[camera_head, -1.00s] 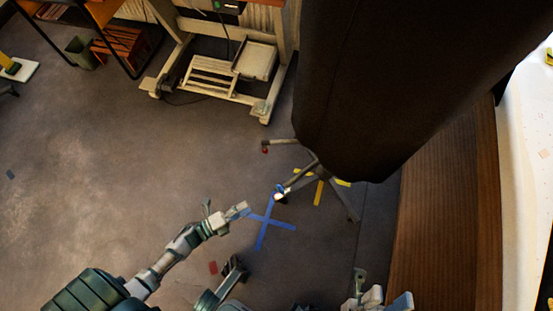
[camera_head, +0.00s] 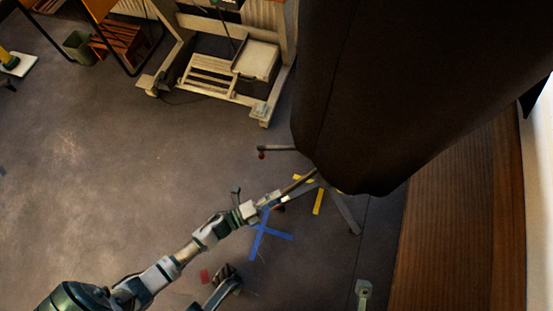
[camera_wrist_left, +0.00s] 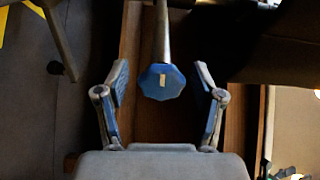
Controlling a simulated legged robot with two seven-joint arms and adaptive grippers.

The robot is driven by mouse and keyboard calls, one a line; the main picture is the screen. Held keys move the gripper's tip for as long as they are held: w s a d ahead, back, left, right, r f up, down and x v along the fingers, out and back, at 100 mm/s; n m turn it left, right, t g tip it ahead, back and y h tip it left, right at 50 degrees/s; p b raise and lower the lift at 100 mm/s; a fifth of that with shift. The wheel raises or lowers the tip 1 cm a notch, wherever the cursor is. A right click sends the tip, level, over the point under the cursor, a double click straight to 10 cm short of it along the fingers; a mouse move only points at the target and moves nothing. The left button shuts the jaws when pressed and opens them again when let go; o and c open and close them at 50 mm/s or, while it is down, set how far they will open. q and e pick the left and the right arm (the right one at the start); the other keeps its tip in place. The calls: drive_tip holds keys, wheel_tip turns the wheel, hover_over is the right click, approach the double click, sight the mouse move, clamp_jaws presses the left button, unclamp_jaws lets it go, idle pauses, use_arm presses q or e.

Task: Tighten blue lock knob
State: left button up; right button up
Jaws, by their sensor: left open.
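The blue lock knob (camera_wrist_left: 161,82) shows in the left wrist view, a faceted knob with a pale mark on its face, at the end of a metal tube. My left gripper (camera_wrist_left: 160,92) is open, with one finger on each side of the knob and a visible gap to both. In the head view my left gripper (camera_head: 272,200) reaches the stand's leg under the dark hanging cover (camera_head: 390,90); the knob cannot be made out clearly there.
A blue tape cross (camera_head: 266,234) and yellow tape (camera_head: 318,202) mark the floor near the stand legs (camera_head: 345,212). A wooden panel (camera_head: 455,220) stands at right. A pale wheeled frame (camera_head: 225,85) stands behind.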

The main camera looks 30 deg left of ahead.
use_arm(q)
drive_tip(key=c, duration=1.2)
drive_tip(key=shift+o, duration=0.2)
drive_tip(key=shift+n, duration=0.5)
drive_tip(key=o, duration=1.2)
drive_tip(key=shift+f, duration=0.1)
drive_tip(key=shift+c, duration=0.2)
drive_tip(key=shift+a, duration=0.1)
drive_tip(key=shift+s+a, duration=0.1)
drive_tip(key=shift+s, duration=0.2)
drive_tip(key=v, duration=1.1)
drive_tip(key=shift+s, duration=0.2)
